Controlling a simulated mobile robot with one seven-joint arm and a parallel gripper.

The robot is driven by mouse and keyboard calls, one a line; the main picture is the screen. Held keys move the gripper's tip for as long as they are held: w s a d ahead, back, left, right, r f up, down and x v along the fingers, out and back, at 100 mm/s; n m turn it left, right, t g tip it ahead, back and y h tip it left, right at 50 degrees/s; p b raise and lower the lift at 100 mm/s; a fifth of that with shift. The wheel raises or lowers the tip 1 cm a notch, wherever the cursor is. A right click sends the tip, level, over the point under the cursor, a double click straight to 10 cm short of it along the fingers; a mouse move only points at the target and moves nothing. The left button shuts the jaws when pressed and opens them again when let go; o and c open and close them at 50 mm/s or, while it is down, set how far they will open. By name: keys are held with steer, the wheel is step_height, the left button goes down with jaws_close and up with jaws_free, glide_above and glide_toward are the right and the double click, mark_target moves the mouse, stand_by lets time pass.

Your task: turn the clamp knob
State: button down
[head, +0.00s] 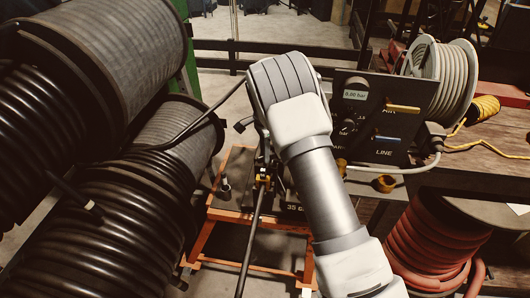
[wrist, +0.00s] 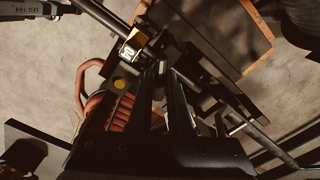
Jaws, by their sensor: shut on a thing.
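The clamp is a small brass-coloured piece (head: 262,180) on a dark rod, left of my arm in the head view. In the wrist view its gold block (wrist: 130,47) with a pale mark sits on the bar at upper middle. My gripper (wrist: 160,72) reaches to the dark part beside that block, with its black fingers close together and shut on what appears to be the clamp knob. The knob itself is mostly hidden by the fingers. In the head view my arm hides most of the gripper.
An orange-framed cart (head: 255,217) stands below the clamp. Large black hose reels (head: 100,215) crowd the left. A control panel (head: 375,115) with a gauge and levers stands right of my arm. Red coiled hose (head: 430,245) lies at lower right. A dark hose crosses just left of my wrist.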

steer(key=shift+m, duration=0.3)
steer(key=c, duration=0.8)
jaws_free()
steer(key=shift+c, duration=0.2)
step_height(320, 180, up, 18)
steer(key=p, duration=0.1)
steer(key=shift+f, duration=0.25)
